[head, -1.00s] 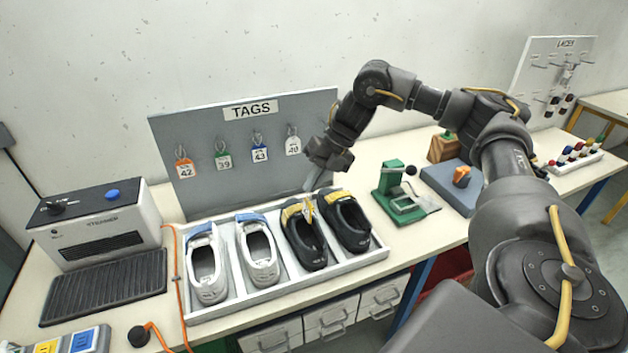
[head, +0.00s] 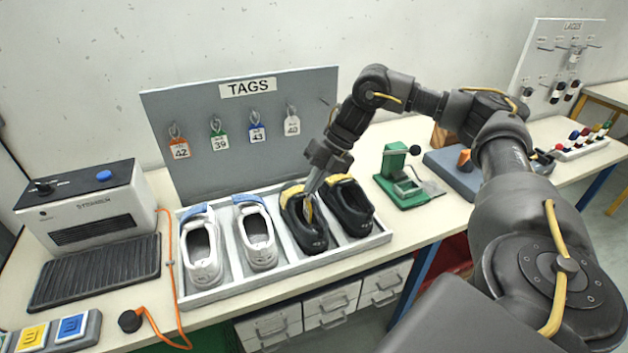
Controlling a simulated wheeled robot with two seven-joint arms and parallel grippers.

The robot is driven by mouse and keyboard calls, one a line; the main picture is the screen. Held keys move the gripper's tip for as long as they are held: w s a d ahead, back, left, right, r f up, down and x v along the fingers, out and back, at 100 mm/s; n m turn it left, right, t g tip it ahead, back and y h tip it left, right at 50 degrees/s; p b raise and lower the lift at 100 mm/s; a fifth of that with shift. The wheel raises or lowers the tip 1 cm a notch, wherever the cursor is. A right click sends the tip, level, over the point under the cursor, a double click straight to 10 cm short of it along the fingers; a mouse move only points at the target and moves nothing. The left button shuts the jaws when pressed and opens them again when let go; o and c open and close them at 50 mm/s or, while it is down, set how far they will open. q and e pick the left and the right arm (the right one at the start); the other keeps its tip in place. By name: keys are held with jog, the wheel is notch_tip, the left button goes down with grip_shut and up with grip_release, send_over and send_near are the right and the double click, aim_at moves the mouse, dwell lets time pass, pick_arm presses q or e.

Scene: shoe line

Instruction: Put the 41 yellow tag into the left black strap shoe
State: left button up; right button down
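The left black strap shoe (head: 312,240) stands in the white tray, third from the left, with a yellow strap (head: 290,193) across it. My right gripper (head: 311,188) points down over its opening. A narrow yellow piece, the 41 yellow tag (head: 309,211), hangs below the fingertips inside the outline of the opening; its number is not readable. The fingers look closed on the tag's top. I cannot tell whether the tag touches the shoe's inside. My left gripper is not in view.
The right black shoe (head: 352,222) stands close beside, with two white shoes (head: 203,262) at the left of the tray (head: 285,275). The tags board (head: 190,105) behind holds tags 42, 39, 43 and 40. A green press (head: 396,165) stands right of the tray.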

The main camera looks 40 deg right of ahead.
jog(key=c, duration=1.6)
grip_release()
jog(key=shift+o, duration=0.2)
jog(key=p+v, duration=0.1)
jog(key=v, duration=0.9)
jog(key=shift+d+r+p, duration=0.25)
jog(key=shift+r+p, duration=0.05)
jog(key=shift+p, duration=0.05)
jog(key=shift+s, duration=0.15)
